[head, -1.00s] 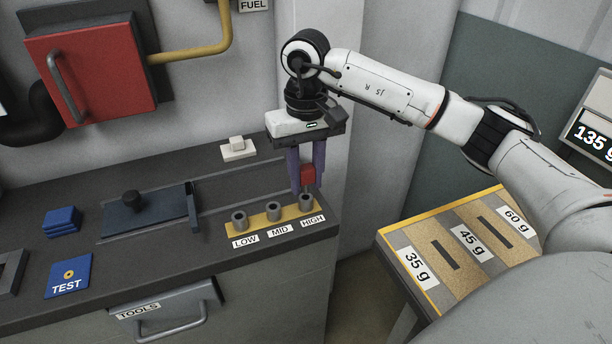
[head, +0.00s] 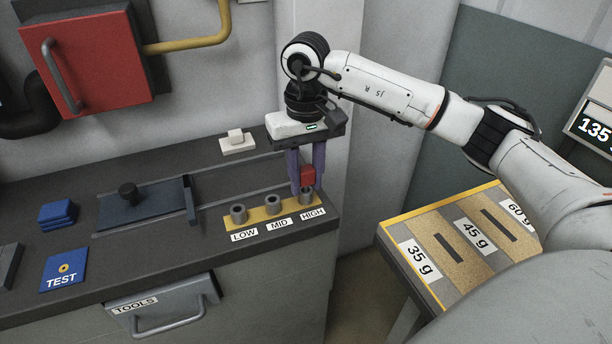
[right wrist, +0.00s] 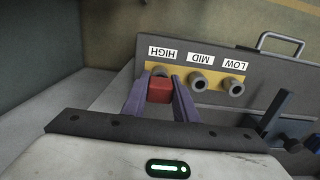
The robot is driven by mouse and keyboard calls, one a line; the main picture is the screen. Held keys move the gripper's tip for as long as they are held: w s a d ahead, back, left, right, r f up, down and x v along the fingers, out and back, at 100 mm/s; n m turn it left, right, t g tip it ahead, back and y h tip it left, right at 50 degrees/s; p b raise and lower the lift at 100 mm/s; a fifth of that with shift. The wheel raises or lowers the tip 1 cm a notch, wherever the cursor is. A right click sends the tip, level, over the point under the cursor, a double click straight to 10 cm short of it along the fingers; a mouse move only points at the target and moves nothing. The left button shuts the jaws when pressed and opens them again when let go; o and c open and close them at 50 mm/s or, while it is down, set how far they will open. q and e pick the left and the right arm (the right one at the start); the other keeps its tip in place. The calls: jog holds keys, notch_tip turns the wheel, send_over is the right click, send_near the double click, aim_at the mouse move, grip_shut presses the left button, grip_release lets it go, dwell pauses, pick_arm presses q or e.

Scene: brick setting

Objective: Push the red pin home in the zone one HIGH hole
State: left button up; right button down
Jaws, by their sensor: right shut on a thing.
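The red pin (head: 308,175) is upright between the purple fingers of my right gripper (head: 307,181), which is shut on it. It also shows in the right wrist view (right wrist: 160,90), between the fingertips. The pin is right above the HIGH hole, a grey collar (head: 306,195) on the yellow strip (head: 257,214). The pin's lower end meets or overlaps the collar in the picture; I cannot tell how deep it sits. The HIGH collar is partly hidden behind the pin in the right wrist view (right wrist: 161,71). My left gripper is not in view.
The MID collar (head: 272,205) and LOW collar (head: 238,214) stand to the left, with open tops. A dark blue slide plate with a knob (head: 128,194), blue blocks (head: 57,214) and a white switch (head: 237,142) are on the bench. A weight table (head: 433,280) stands to the right.

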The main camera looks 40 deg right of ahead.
aim_at(306, 169)
jog(key=shift+f+b, duration=0.65)
jog(key=shift+f, duration=0.3)
jog(key=c, duration=0.9)
grip_release()
jog(key=shift+r, duration=0.1)
jog(key=shift+r+p, duration=2.05)
jog(key=shift+r, duration=0.95)
